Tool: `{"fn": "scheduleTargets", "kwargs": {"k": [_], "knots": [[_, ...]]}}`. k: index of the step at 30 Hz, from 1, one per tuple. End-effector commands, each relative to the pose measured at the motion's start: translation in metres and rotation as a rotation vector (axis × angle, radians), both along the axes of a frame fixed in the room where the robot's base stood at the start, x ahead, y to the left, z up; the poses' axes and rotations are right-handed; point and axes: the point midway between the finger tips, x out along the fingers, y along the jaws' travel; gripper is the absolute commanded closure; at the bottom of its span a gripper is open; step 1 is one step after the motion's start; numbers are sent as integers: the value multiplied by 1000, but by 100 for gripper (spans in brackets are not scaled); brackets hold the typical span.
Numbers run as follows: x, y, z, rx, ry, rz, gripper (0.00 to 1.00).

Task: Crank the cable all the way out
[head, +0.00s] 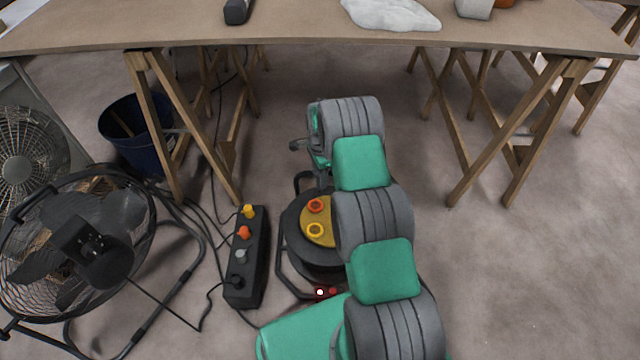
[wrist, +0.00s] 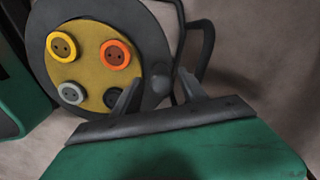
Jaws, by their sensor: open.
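The cable reel (head: 292,225) stands on the floor in a black tube frame, its yellow disc facing up with round sockets. My arm covers its right side in the head view. In the wrist view the reel (wrist: 160,40) shows yellow, orange, grey and dark sockets. My gripper (wrist: 158,88) is open, its two dark fingers over the disc's edge. A small dark knob (wrist: 160,74) shows between or just beyond the fingertips; I cannot tell whether they touch it. The fingers are hidden in the head view. How much cable is wound is hidden.
A black power strip (head: 245,258) with coloured plugs lies left of the reel. A floor fan (head: 92,250) and loose cables are further left, with a blue bucket (head: 128,140) behind. A trestle table (head: 300,32) stands beyond. The floor to the right is clear.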

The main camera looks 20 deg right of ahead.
Motion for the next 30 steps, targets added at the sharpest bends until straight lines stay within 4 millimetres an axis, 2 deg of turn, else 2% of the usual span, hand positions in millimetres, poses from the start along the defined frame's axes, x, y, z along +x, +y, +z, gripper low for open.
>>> {"fn": "scheduleTargets", "kwargs": {"k": [1,4,14,30], "knots": [[0,0,-12,0,-1,0,50],[1,0,-24,0,-1,1,50],[1,0,-28,0,-2,2,50],[0,0,-28,0,0,3,94]]}}
